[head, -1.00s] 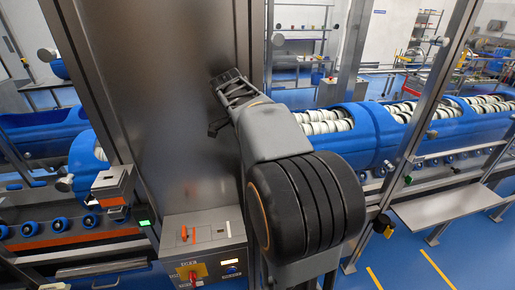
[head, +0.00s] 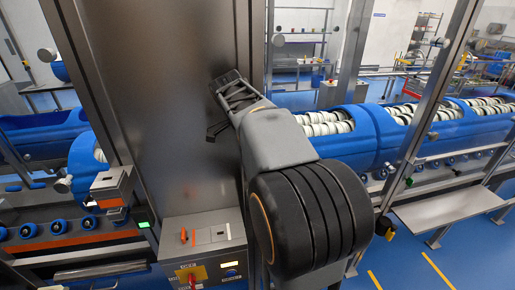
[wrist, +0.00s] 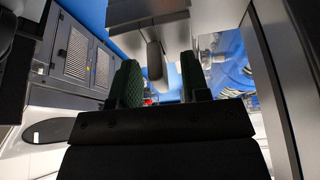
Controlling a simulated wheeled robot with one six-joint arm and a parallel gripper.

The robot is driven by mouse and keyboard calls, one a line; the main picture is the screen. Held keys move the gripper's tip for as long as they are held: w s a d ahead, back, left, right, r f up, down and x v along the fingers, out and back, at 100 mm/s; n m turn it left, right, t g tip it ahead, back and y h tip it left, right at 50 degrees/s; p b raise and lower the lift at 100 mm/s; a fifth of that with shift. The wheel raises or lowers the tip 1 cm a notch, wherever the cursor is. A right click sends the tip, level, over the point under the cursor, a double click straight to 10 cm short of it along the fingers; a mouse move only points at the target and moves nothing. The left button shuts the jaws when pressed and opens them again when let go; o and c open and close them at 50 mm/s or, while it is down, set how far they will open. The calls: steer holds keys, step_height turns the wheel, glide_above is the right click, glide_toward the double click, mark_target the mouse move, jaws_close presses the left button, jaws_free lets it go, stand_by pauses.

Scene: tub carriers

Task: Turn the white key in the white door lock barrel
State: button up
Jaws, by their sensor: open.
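My gripper (head: 217,106) is in front of a tall steel panel (head: 170,70) in the head view. In the wrist view its two green-padded fingers (wrist: 160,85) stand apart, with nothing held between them. A grey rounded block (wrist: 155,58) hangs beyond the fingers, seen in the gap; I cannot tell what it is. I cannot make out a white key or a white lock barrel in either view.
A grey control box (head: 205,245) with orange switches and a red knob (head: 191,276) stands below my arm. Blue tubs (head: 345,140) with stacked white rings line the conveyor at right. A steel shelf (head: 450,212) juts out at front right.

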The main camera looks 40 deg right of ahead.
steer(key=shift+r, duration=0.1)
steer(key=p+v, duration=0.1)
steer(key=v, duration=1.3)
steer(key=w+a+f+n+t+y, duration=0.1)
steer(key=w+a+f+n+t, duration=0.2)
steer(key=f+n, duration=1)
steer(key=s+a+f+n+t+y, duration=0.2)
steer(key=s+a+f+n+t, duration=0.1)
steer(key=s+a+f+n, duration=0.7)
steer(key=s+n, duration=0.1)
steer(key=s, duration=0.1)
steer(key=shift+s+a+t+y, duration=0.3)
steer(key=shift+a+t+y, duration=0.05)
steer(key=shift+t+y, duration=0.05)
